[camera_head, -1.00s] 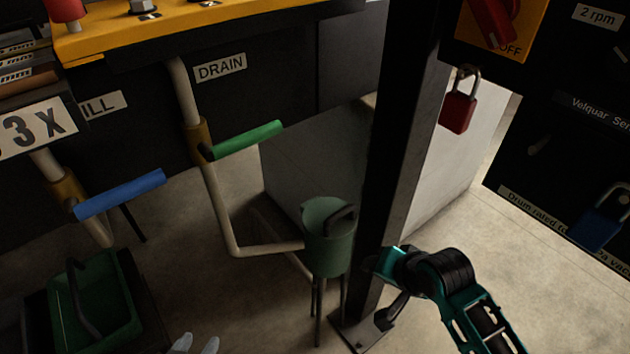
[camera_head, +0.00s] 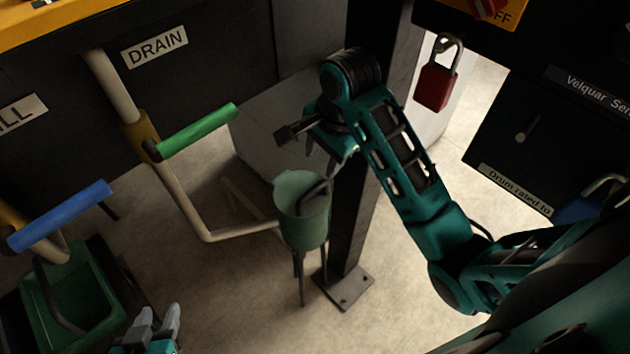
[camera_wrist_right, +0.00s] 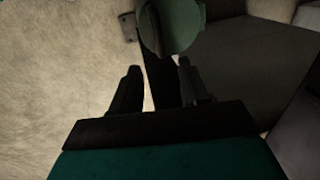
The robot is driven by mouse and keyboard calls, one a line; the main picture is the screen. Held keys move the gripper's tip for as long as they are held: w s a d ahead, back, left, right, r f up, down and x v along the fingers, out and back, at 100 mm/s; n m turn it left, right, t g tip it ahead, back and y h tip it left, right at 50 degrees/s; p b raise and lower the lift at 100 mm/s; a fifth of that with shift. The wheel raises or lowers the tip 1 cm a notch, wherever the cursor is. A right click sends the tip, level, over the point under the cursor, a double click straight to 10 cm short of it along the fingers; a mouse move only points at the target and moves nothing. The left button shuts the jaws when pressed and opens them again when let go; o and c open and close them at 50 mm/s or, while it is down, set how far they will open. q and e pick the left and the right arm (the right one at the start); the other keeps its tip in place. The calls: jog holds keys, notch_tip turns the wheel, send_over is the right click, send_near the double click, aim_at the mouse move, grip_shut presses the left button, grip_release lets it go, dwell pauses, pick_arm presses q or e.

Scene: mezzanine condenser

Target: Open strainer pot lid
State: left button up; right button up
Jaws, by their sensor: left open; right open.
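The strainer pot (camera_head: 305,228) is a small green pot on thin legs beside a dark post. Its round green lid (camera_head: 296,186) sits on top, with a dark curved handle (camera_head: 318,190). In the right wrist view the green lid (camera_wrist_right: 172,25) shows beyond the fingertips, cut off by the top edge. My right gripper (camera_wrist_right: 157,80) is open and empty, above and apart from the lid; its fingers are mostly hidden by my wrist in the head view. My left gripper (camera_head: 158,320) is open and empty at the bottom edge, left of the pot.
The dark post (camera_head: 357,200) stands right behind the pot. A pipe with a green lever (camera_head: 198,132) runs to the pot. A blue lever (camera_head: 60,215) and a green basket (camera_head: 85,295) are at the left. A red padlock (camera_head: 436,85) hangs at the upper right.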

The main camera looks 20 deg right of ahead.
aim_at(315, 188)
jog(key=x, duration=1.1)
jog(key=shift+s+d, duration=0.1)
grip_shut()
dwell(0.3)
